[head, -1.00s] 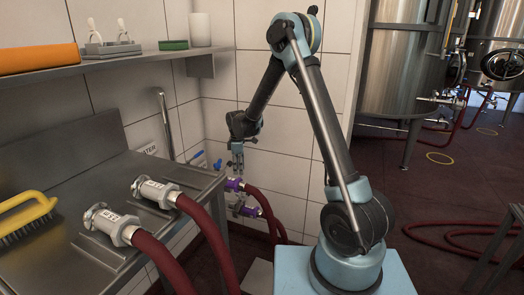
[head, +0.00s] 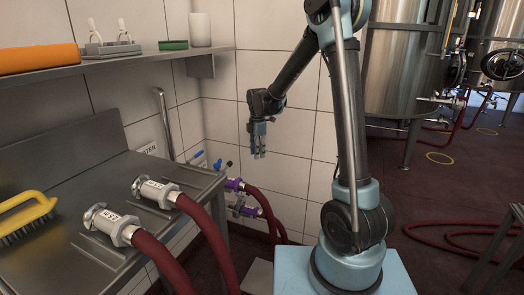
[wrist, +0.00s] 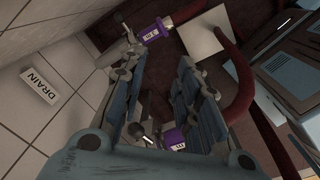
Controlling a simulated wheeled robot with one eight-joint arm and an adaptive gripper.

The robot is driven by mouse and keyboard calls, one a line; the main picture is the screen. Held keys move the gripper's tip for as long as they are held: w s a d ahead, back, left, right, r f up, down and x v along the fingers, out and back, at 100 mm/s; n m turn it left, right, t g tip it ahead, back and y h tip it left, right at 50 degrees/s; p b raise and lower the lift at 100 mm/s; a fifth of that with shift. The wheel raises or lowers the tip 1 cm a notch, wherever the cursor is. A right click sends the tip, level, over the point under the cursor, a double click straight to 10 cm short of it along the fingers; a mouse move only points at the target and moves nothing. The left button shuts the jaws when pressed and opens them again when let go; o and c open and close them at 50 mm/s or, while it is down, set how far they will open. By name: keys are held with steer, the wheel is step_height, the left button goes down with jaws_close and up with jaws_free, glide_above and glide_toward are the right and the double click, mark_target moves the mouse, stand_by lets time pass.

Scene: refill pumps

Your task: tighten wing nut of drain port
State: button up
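Two purple hose couplings sit at the wall ports: an upper one (head: 234,184) and a lower one (head: 250,212). In the wrist view one purple coupling (wrist: 152,32) is at the top, joined to a metal fitting. The other (wrist: 173,138) shows partly between my fingers, with a dark knob beside it. A DRAIN sign (wrist: 42,86) is on the wall at left; I cannot tell for sure which coupling it names. My gripper (head: 259,154) is open and empty, pointing down, above and right of the couplings and apart from them. It also shows in the wrist view (wrist: 158,80).
Red hoses (head: 272,212) run from the couplings to the floor. A steel counter (head: 75,175) at left holds two hose ends (head: 155,190) and a yellow brush (head: 25,212). A shelf (head: 100,62) is above it. The tiled wall (head: 300,150) is close behind my gripper.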

mark_target(240, 194)
steer(key=shift+s+d+r+n, duration=0.25)
steer(key=shift+d+r, duration=0.15)
steer(key=shift+d, duration=0.1)
steer(key=shift+s+d+r+n, duration=0.25)
steer(key=shift+d+r, duration=0.1)
steer(key=shift+d, duration=0.15)
steer(key=o, duration=0.6)
steer(key=shift+w+a+f, duration=0.1)
steer(key=shift+a, duration=0.05)
steer(key=o, duration=0.3)
steer(key=w+a+f+n, duration=0.1)
steer(key=a+f+n, duration=0.1)
steer(key=a+f, duration=0.1)
steer(key=w+a+f+n, duration=0.1)
steer(key=a+f+n, duration=0.2)
steer(key=a, duration=0.1)
steer(key=w+a+f+n, duration=0.1)
steer(key=a+f+n, duration=0.1)
steer(key=a+f, duration=0.2)
steer(key=shift+w+a+n, duration=0.1)
steer(key=shift+w+n, duration=0.2)
step_height(240, 194, down, 17)
steer(key=shift+f, duration=0.2)
steer(key=shift+c, duration=0.4)
steer(key=c, duration=1)
